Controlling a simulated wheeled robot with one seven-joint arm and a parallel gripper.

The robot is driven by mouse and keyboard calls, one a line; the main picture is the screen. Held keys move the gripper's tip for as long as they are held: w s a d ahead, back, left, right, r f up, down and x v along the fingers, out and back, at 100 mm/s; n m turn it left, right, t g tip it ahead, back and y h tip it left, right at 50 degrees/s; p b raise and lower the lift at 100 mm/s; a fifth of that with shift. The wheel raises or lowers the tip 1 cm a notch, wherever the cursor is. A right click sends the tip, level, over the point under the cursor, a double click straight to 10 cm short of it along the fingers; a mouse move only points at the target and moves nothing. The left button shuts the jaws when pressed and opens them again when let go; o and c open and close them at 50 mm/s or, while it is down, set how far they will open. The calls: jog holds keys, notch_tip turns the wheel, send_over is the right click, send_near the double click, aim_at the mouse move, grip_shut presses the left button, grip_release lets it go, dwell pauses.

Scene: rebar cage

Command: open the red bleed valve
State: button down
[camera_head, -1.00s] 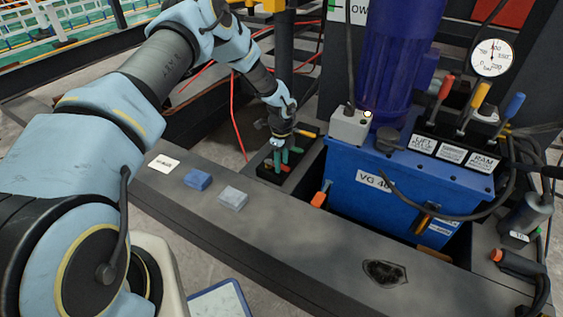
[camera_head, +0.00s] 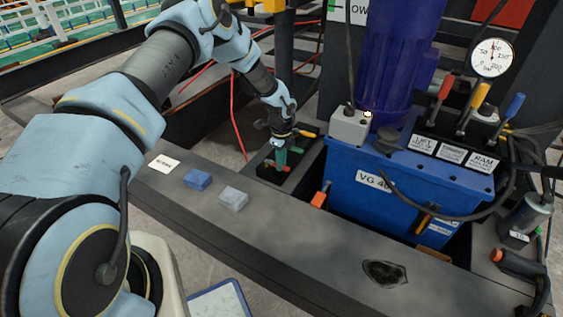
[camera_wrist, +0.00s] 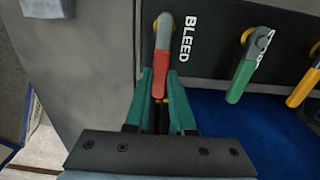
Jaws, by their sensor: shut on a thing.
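The red bleed valve lever (camera_wrist: 162,68) hangs down from its brass-coloured pivot, beside the white word BLEED on a dark panel in the wrist view. My gripper (camera_wrist: 161,82) has teal fingers on either side of the lever's lower end and is shut on it. The lever points straight down the panel towards my gripper. In the head view my gripper (camera_head: 280,161) reaches down to the dark valve block, left of the blue power unit. The red lever is hidden there by my fingers.
A green lever (camera_wrist: 243,77) and a yellow lever (camera_wrist: 303,87) are to the right of the bleed lever. The blue tank (camera_head: 345,190) stands right of my gripper. A blue block (camera_head: 198,179) and a grey block (camera_head: 233,198) lie on the dark beam.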

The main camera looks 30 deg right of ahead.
jog(key=shift+d, duration=0.1)
dwell(0.7)
jog(key=n, duration=0.1)
jog(key=w+d+n+b, duration=0.1)
jog(key=n, duration=0.1)
jog(key=n+b, duration=0.1)
jog(key=shift+w+d, duration=0.2)
jog(key=shift+w, duration=0.1)
jog(key=n, duration=0.2)
jog(key=w+n+b, duration=0.1)
jog(key=n, duration=0.1)
jog(key=w+d+n+b, duration=0.1)
jog(key=shift+w+n, duration=0.2)
jog(key=shift+n, duration=0.2)
jog(key=w+n, duration=0.1)
jog(key=n, duration=0.1)
jog(key=w+n+b, duration=0.1)
jog(key=n, duration=0.1)
jog(key=shift+w+a, duration=0.1)
jog(key=shift+w+a+n, duration=0.2)
jog(key=shift+w+n, duration=0.2)
jog(key=shift+n, duration=0.65)
jog(key=shift+w+a+n, duration=0.15)
jog(key=shift+w+n, duration=0.2)
jog(key=shift+n, duration=0.7)
jog(key=c, duration=0.8)
grip_release()
jog(key=shift+o, duration=0.2)
notch_tip(320, 180, up, 11)
jog(key=shift+p, duration=0.45)
